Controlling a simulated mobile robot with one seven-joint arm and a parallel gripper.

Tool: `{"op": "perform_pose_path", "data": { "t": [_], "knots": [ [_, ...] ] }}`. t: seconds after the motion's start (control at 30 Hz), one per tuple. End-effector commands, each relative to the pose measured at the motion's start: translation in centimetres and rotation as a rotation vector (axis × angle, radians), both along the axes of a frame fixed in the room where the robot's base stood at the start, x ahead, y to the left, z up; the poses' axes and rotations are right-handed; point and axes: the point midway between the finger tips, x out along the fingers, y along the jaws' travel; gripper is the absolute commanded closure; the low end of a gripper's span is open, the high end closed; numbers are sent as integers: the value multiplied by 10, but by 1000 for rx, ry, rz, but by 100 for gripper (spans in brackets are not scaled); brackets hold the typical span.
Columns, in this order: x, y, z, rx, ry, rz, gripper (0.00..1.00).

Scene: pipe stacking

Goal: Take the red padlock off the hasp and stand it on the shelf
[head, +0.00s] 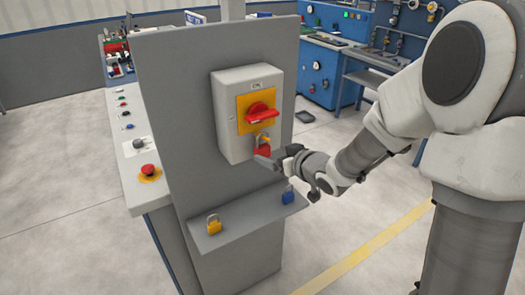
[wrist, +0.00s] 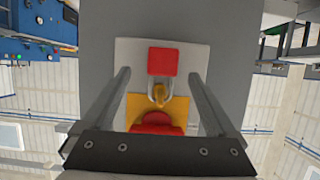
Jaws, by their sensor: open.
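The red padlock (head: 264,149) hangs on the hasp (head: 257,140) below the red rotary handle (head: 262,114) of a grey switch box. In the wrist view, which looks upside down, the padlock (wrist: 163,61) shows its square red body, with its shackle through the hasp (wrist: 158,95). My gripper (head: 270,161) is at the lower right of the padlock in the head view. In the wrist view my gripper (wrist: 159,76) is open and empty, with its fingers spread on either side of the padlock, apart from it. The grey shelf (head: 243,233) sticks out below the box.
A yellow padlock (head: 214,227) stands on the shelf's left part and a blue padlock (head: 288,197) at its right end. The shelf between them is bare. A console with a red emergency button (head: 149,171) stands at the left. Blue benches stand behind.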

Motion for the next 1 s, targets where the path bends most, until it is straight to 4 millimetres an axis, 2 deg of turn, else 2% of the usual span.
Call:
{"op": "perform_pose_path", "data": {
  "t": [0.4, 0.7, 0.77, 1.0],
  "knots": [
    [34, 28, -19, -1, 2, 1, 7],
    [38, 30, -20, -1, 1, -1, 7],
    [38, 30, -20, -1, 1, -1, 17],
    [38, 30, -20, -1, 1, 0, 60]
  ]
}}
